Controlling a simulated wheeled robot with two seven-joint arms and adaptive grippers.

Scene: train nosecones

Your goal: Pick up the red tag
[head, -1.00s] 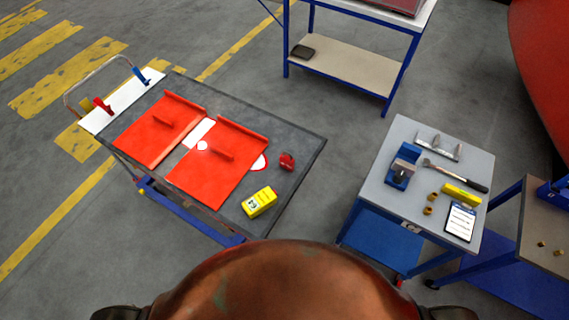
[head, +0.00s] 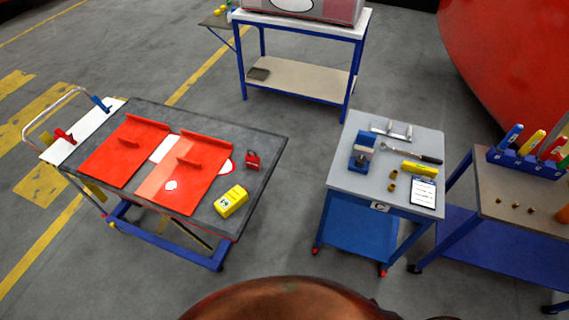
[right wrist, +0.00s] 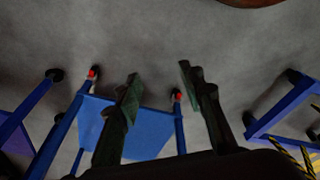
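A small red object (head: 252,160), which may be the red tag, sits near the right edge of a dark-topped cart (head: 262,143). It is too small to read clearly. A red clip-like piece (head: 64,136) and a blue one (head: 101,104) stand on the white board at the cart's left end. My right gripper (right wrist: 159,72) is open and empty in the right wrist view, its two dark fingers apart above the floor and blue cart frames. My left gripper is in no view.
Red panels (head: 125,150) and a yellow device (head: 231,201) lie on the dark cart. A grey-topped blue cart (head: 340,173) with tools stands to the right. A screwdriver bench (head: 478,190) is further right, and a blue bench (head: 300,80) behind. Floor between the carts is clear.

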